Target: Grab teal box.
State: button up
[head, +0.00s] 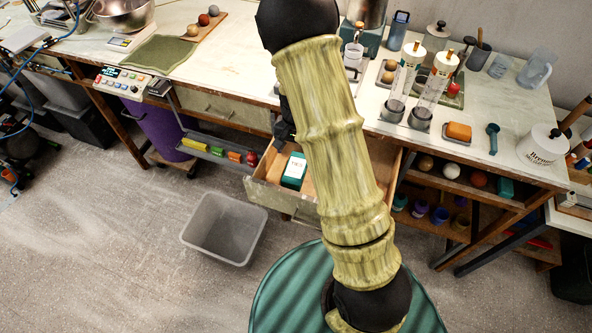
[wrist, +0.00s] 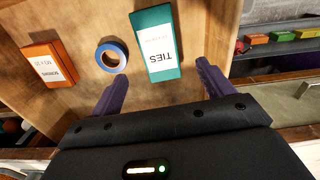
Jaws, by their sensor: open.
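The teal box (wrist: 156,46), with a white label reading TIES, lies in an open wooden drawer (wrist: 195,12). In the head view the teal box (head: 294,171) shows at the left part of the drawer (head: 262,190), beside my arm. My gripper (wrist: 156,82) is open and empty, its two purple fingers apart. The teal box is just ahead of the fingertips and roughly between them, a little to the right of the middle. In the head view the fingertips are not clearly seen; my arm covers much of the drawer.
A blue tape roll (wrist: 112,57) and an orange box (wrist: 50,65) lie in the drawer left of the teal box. A grey rail tray (head: 205,150) with small coloured blocks hangs beside the drawer. A grey bin (head: 224,228) stands on the floor. The worktop (head: 225,75) is above.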

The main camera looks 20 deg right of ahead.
aim_at(296, 167)
notch_tip(296, 167, down, 4)
jog(key=shift+r, duration=0.2)
jog(key=shift+s+a+f, duration=0.1)
jog(key=shift+s+f, duration=0.05)
jog(key=shift+f, duration=1.2)
jog(key=shift+s+a+f, duration=0.1)
jog(key=shift+s+f, duration=0.05)
jog(key=shift+f, duration=1.15)
jog(key=c, duration=1.1)
jog(key=shift+r, duration=0.2)
